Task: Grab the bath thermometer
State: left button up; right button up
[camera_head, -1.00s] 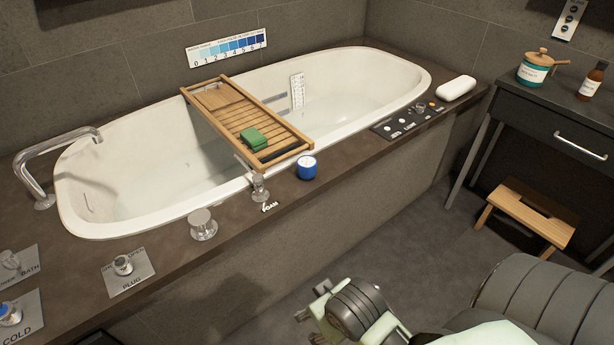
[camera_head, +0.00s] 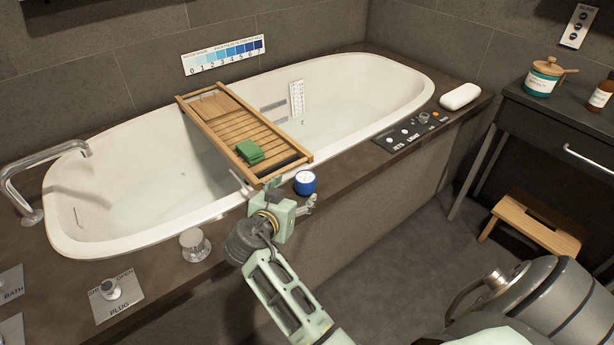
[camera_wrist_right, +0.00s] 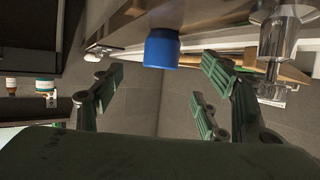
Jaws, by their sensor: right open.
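The bath thermometer (camera_head: 305,183), a small blue cylinder with a pale round top face, stands on the dark tub surround beside the wooden bath tray. It also shows as a blue cylinder in the right wrist view (camera_wrist_right: 161,50). My right gripper (camera_head: 292,200) is at the tub edge, just in front of the thermometer in the head view. Its jaws are open and empty. In the right wrist view the fingers (camera_wrist_right: 163,85) lie to either side of the thermometer's line, with the thermometer beyond them. My left gripper is not in view.
The wooden tray (camera_head: 219,132) with a green block (camera_head: 250,151) spans the bathtub (camera_head: 60,215). A round metal knob (camera_head: 194,245) stands left of my right gripper. A control panel (camera_head: 412,135) and white soap-shaped item (camera_head: 460,97) lie farther right on the surround.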

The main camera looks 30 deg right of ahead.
aim_at(301, 185)
jog(key=shift+x, duration=0.9)
jog(key=shift+w+d, duration=0.2)
jog(key=shift+w, duration=0.15)
jog(key=shift+w+d, duration=0.2)
jog(key=shift+d, duration=0.15)
jog(key=b+x, duration=0.1)
jog(key=x, duration=0.3)
jog(key=shift+f, duration=0.2)
jog(key=shift+w+d+f, duration=0.1)
jog(key=shift+w+d, duration=0.2)
jog(key=shift+d, duration=0.05)
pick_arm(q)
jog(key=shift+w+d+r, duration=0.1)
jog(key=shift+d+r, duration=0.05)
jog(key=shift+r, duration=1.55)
pick_arm(e)
jog(key=c, duration=1.3)
